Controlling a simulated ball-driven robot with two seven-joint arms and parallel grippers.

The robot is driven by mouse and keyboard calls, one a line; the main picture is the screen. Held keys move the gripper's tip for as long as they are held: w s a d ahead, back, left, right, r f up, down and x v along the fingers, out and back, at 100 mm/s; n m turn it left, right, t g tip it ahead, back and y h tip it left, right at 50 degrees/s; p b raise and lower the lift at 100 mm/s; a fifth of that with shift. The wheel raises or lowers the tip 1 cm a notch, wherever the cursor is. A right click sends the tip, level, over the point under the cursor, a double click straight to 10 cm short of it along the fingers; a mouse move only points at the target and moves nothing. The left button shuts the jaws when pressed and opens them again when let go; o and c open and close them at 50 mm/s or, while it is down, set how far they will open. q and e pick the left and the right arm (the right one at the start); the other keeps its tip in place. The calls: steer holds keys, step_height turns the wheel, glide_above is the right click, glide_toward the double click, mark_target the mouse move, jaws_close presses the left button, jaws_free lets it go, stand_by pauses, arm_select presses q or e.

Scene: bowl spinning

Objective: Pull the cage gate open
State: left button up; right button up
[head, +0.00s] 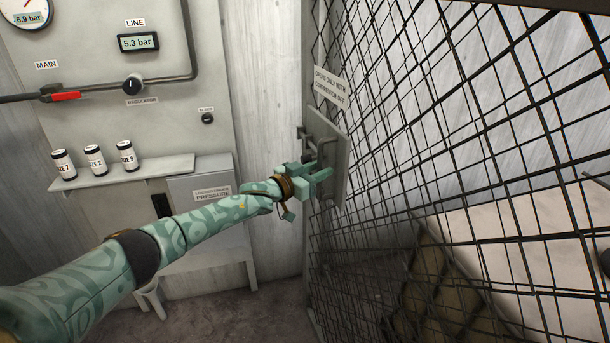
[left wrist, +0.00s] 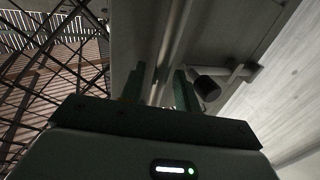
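The cage gate (head: 470,150) is a dark wire-mesh panel filling the right of the head view. A grey plate (head: 342,150) on its left edge carries a bar handle (head: 328,150) and a bolt-like latch (head: 303,134). My left gripper (head: 326,178) is at the plate, by the lower part of the handle. In the left wrist view, its two fingers (left wrist: 160,92) stand apart, with the pale handle bar (left wrist: 172,45) running between them. I cannot tell whether either finger touches the bar. A dark round knob (left wrist: 208,88) shows right of the fingers. My right gripper is out of view.
A sign (head: 331,86) hangs above the plate. A grey panel (head: 95,110) with gauges and pipes stands left, with a shelf (head: 120,172) of several small canisters. Brownish sacks (head: 450,290) lie behind the mesh. Floor (head: 235,310) is bare before the gate.

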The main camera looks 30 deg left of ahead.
arm_select(q)
steer(key=p+v, duration=0.3)
steer(key=v, duration=1.3)
steer(key=shift+a, duration=0.15)
